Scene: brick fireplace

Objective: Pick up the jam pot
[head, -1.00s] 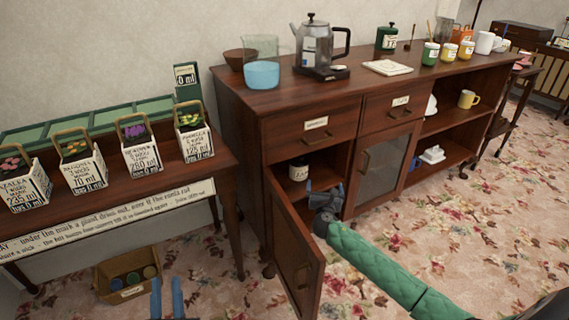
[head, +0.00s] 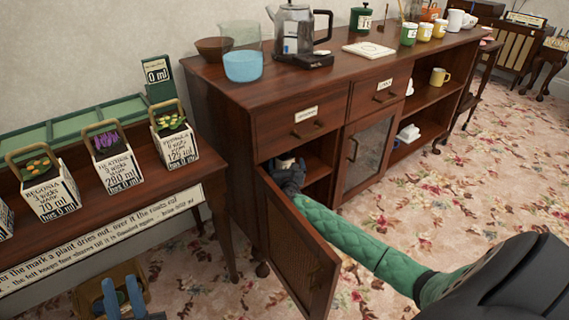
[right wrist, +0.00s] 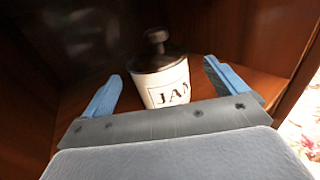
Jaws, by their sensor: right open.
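The jam pot (right wrist: 165,85) is a white pot with a dark knobbed lid and the letters "JAM", standing on a wooden shelf inside the open cabinet. In the head view it is mostly hidden behind my right gripper. My right gripper (right wrist: 163,85) is open, with its blue fingers on either side of the near side of the pot; I cannot tell if they touch it. In the head view my right gripper (head: 290,168) reaches into the cabinet over the open door. My left gripper (head: 122,295) is at the bottom left, its blue fingers apart and empty.
The open cabinet door (head: 300,250) stands close beside my right arm. The sideboard (head: 290,85) carries a blue bowl (head: 244,66), a coffee maker (head: 293,32) and several pots. Labelled planters (head: 50,190) stand on the left table. The carpet at right is free.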

